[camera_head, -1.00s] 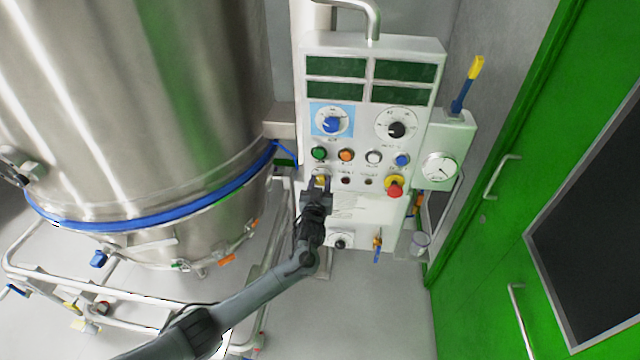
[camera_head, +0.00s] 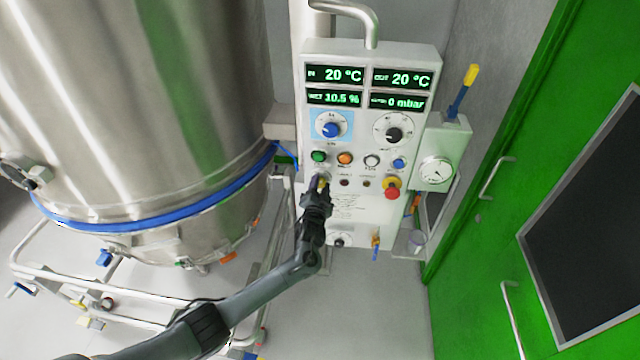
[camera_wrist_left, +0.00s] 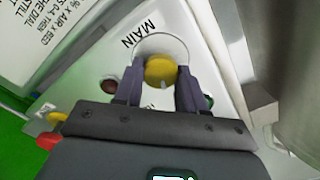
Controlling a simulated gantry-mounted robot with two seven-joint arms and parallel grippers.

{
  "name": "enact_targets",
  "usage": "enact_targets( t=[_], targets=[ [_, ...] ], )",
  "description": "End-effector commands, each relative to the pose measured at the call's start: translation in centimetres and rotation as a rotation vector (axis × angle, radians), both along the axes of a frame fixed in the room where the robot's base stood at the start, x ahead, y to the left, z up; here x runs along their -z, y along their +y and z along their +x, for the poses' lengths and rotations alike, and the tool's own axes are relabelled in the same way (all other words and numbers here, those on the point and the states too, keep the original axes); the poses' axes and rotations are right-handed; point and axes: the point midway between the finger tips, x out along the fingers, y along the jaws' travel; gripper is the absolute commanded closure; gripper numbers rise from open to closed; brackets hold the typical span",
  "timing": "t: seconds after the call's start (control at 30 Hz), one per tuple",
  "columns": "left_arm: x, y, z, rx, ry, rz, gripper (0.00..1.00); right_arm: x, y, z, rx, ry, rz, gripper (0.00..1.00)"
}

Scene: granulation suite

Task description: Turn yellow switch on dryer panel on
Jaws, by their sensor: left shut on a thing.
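The white dryer panel (camera_head: 350,213) stands in the middle of the head view, and its displays (camera_head: 369,87) are lit with green readings such as 20 °C. The yellow switch (camera_wrist_left: 161,70) is round and sits under the word MAIN in the left wrist view. My left gripper (camera_wrist_left: 162,78) is shut on the yellow switch, one dark finger on each side of it. In the head view the left gripper (camera_head: 319,186) is at the panel's lower left and hides most of the switch. My right gripper is not in view.
Blue (camera_head: 331,130) and black (camera_head: 394,135) dials, several push buttons and a red emergency stop (camera_head: 392,194) are close to the gripper. A large steel vessel (camera_head: 140,120) stands at left. A green door (camera_head: 490,240) is at right.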

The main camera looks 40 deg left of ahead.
Motion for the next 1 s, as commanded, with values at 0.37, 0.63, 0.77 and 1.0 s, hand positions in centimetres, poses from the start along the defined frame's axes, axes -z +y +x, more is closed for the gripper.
enact_targets(
  t=[0.37, 0.63, 0.77, 1.0],
  targets=[
    [0.03, -0.03, 0.00, -0.001, 0.096, 0.163, 0.91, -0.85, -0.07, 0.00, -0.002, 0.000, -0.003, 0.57],
    [0.07, -0.02, 0.00, -0.001, 0.115, 0.195, 0.91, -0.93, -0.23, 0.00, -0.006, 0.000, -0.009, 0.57],
    [0.08, -0.02, 0.00, -0.001, 0.116, 0.196, 0.91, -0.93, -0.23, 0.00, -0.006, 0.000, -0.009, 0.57],
    [0.08, -0.02, 0.00, 0.000, 0.115, 0.196, 0.54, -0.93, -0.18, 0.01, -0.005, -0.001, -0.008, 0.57]
  ],
)
